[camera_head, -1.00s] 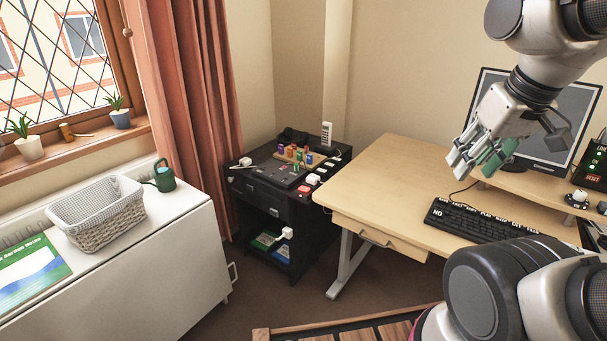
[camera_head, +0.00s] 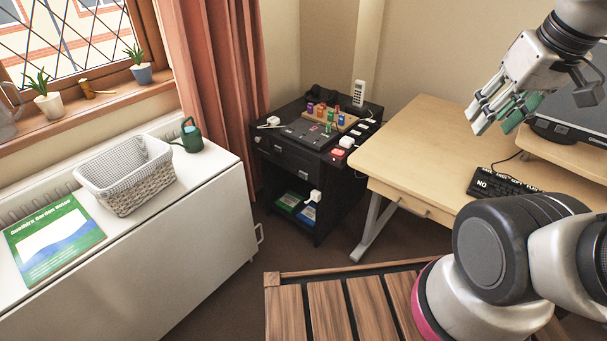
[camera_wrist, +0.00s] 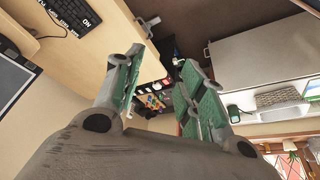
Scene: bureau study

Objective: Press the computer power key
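The computer power key cannot be made out in either current view. The black keyboard (camera_head: 500,184) lies on the light wood desk (camera_head: 425,150), cut off by my arm in the head view. It also shows at the top left of the wrist view (camera_wrist: 72,14). Part of the monitor (camera_head: 570,133) is at the right edge of the head view. My gripper (camera_head: 492,124) hangs in the air above the back of the desk, left of the monitor. Its green-padded fingers are apart and empty in the wrist view (camera_wrist: 162,68).
A black cabinet (camera_head: 285,155) with coloured pegs and a white phone (camera_head: 358,93) stands left of the desk. A white cabinet (camera_head: 190,225) under the window holds a basket (camera_head: 125,178), a watering can (camera_head: 191,136) and a book (camera_head: 52,238). Slatted wood (camera_head: 330,310) lies in front.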

